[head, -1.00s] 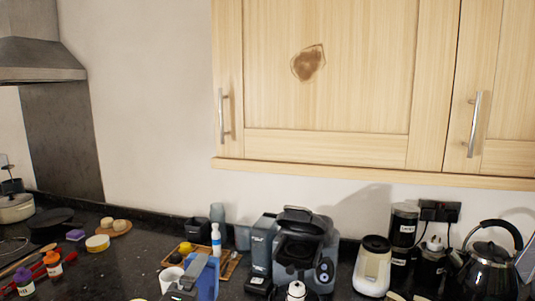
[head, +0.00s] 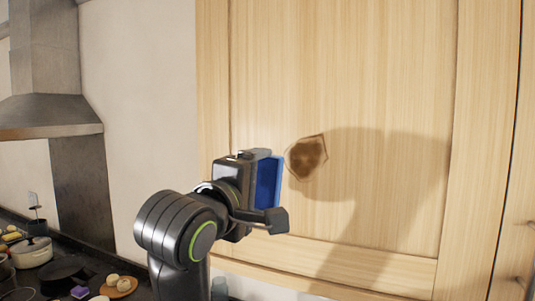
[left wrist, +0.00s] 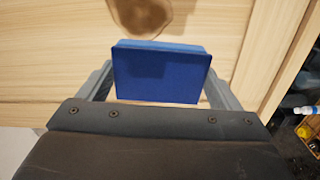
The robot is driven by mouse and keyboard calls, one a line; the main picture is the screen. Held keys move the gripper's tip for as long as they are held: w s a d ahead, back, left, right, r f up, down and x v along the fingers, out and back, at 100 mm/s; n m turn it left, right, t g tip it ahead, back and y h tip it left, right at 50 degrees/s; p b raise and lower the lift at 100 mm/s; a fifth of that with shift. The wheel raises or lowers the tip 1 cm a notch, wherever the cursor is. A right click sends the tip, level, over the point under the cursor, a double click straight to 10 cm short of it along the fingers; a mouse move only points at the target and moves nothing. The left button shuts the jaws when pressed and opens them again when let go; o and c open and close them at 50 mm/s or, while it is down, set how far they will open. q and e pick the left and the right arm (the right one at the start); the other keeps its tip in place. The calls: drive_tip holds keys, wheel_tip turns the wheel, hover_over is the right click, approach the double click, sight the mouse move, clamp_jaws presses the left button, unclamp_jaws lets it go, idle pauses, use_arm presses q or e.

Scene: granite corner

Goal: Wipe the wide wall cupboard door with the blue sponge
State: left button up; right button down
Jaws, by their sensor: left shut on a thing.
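The wide wall cupboard door (head: 350,90) is pale wood and fills the right of the head view. A brown stain (head: 307,158) marks its panel and also shows at the top of the left wrist view (left wrist: 140,15). My left gripper (head: 268,190) is raised in front of the door, just left of the stain. It is shut on the blue sponge (head: 268,182), which fills the space between the fingers in the left wrist view (left wrist: 160,72). The sponge faces the door; I cannot tell whether it touches. My right gripper is not in view.
A cooker hood (head: 50,105) hangs at the left. Below it, the dark counter holds a white pot (head: 32,253) and several small items.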

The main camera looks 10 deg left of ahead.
use_arm(q)
drive_tip(key=shift+w+d+r, duration=0.1)
drive_tip(key=shift+w+r, duration=0.1)
drive_tip(key=shift+r, duration=0.85)
drive_tip(key=shift+w+d, duration=0.25)
drive_tip(key=shift+w, duration=1)
drive_tip(key=shift+w+d, duration=0.2)
drive_tip(key=shift+w, duration=1.05)
drive_tip(key=shift+w+d, duration=0.15)
drive_tip(key=shift+w, duration=0.6)
